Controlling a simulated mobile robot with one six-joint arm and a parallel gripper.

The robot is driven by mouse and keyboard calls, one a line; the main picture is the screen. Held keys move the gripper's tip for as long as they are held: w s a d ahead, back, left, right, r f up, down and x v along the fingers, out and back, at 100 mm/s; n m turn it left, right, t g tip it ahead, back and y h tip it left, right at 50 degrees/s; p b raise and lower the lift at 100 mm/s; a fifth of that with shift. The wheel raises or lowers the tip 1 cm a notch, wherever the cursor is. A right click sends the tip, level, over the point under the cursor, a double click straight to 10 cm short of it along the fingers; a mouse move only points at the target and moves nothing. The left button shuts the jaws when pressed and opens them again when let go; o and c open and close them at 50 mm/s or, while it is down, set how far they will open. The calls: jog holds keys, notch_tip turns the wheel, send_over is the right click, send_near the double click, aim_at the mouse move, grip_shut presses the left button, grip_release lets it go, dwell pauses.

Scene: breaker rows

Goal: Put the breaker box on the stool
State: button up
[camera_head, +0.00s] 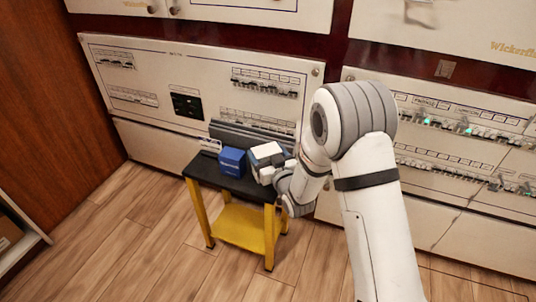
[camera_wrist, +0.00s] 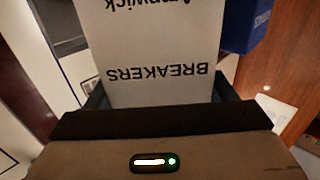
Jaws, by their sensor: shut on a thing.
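The breaker box is white on top with dark sides (camera_head: 265,153); in the wrist view its pale face (camera_wrist: 160,55) reads "BREAKERS" upside down. My gripper (camera_head: 280,173) is shut on it from the right side, with the arm partly covering it in the head view. The stool has a black top (camera_head: 238,187) and yellow legs with a low yellow shelf. The box is over the right part of the stool top; whether its underside touches the top cannot be told.
A blue box (camera_head: 232,162) stands on the stool just left of the breaker box. A small pale item (camera_head: 210,146) is at the stool's back left. Breaker panels (camera_head: 190,75) line the wall behind. Wooden floor (camera_head: 120,245) is clear in front.

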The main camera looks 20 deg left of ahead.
jog(key=shift+f, duration=0.1)
jog(key=o, duration=1.3)
jog(key=shift+o, duration=0.2)
